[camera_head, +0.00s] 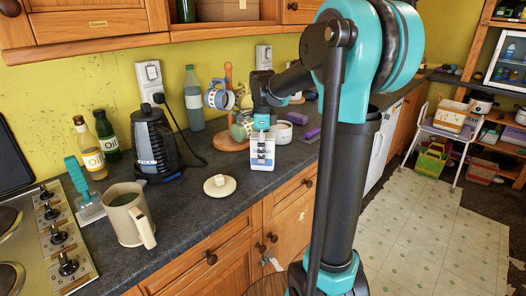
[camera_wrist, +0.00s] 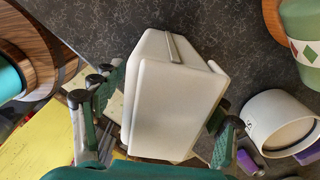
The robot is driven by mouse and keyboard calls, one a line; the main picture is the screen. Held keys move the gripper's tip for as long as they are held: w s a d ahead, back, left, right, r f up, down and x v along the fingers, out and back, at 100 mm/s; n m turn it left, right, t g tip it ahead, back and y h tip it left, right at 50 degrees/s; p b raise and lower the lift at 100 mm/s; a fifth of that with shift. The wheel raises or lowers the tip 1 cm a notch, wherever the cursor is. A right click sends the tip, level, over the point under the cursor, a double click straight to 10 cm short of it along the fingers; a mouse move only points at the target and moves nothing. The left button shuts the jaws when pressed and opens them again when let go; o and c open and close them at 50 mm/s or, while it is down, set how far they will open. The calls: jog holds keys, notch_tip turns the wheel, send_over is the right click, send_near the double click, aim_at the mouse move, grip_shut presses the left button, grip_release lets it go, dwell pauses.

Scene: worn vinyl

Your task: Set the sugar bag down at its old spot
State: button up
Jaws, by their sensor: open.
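The sugar bag (camera_head: 262,153) is a small white packet with a blue label, upright on the dark worktop near its front edge. In the wrist view the sugar bag (camera_wrist: 178,105) shows as a white block with a folded top, between the fingers. My gripper (camera_head: 262,128) is directly above and around the bag in the head view. In the wrist view my gripper (camera_wrist: 160,112) is open, with one finger on each side of the bag. Whether either finger touches it is unclear. The bag's lower part is hidden in the wrist view.
A mug tree (camera_head: 228,78) with hanging mugs stands just behind left of the bag. A white cup (camera_head: 282,132) and purple items (camera_head: 300,118) are to its right. A round pale dish (camera_head: 219,187) lies front left, with a kettle (camera_head: 153,143) beyond. The worktop edge is close.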

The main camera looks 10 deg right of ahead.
jog(key=shift+r, duration=0.15)
jog(key=shift+r, duration=3.9)
jog(key=shift+r, duration=0.1)
notch_tip(320, 180, up, 12)
